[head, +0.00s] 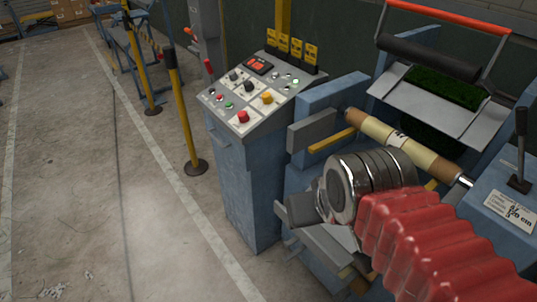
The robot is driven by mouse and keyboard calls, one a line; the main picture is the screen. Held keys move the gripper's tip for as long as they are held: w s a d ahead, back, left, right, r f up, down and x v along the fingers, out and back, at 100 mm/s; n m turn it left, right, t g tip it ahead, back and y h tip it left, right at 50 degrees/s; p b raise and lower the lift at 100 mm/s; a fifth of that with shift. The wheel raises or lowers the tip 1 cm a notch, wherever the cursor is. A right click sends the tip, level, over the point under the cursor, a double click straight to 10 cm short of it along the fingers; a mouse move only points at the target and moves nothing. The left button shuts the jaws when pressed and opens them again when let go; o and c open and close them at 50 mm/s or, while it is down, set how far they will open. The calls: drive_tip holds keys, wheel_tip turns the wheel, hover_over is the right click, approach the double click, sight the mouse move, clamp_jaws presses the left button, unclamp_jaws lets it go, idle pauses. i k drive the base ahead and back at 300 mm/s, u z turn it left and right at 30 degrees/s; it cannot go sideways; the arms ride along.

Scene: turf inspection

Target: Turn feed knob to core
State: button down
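The control panel (258,92) sits on a blue pedestal left of centre, with its face tilted up. It carries black selector knobs, among them one near the upper left (234,76) and one near its middle (249,87). Their labels are too small to read, so I cannot tell which is the feed knob or where it points. My arm, with a red bellows and a metal wrist, comes in from the lower right. My gripper (304,210) shows only partly, below and right of the panel and apart from it. Its fingers are not clear, and I cannot see anything held.
A red button (243,117) and a yellow button (267,97) are on the panel. A cardboard core (410,144) lies in the blue machine, near a roller (430,57). A yellow post (184,110) stands left of the pedestal. The concrete floor (75,180) at left is clear.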

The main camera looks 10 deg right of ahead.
sight(267, 98)
drive_tip(key=z, duration=0.05)
drive_tip(key=k, duration=0.65)
drive_tip(key=u, duration=0.35)
drive_tip(key=i, duration=0.5)
drive_tip(key=u, duration=0.6)
drive_tip(key=i, duration=1.4)
drive_tip(key=z, duration=0.8)
drive_tip(key=i, duration=0.45)
drive_tip(key=z, duration=0.25)
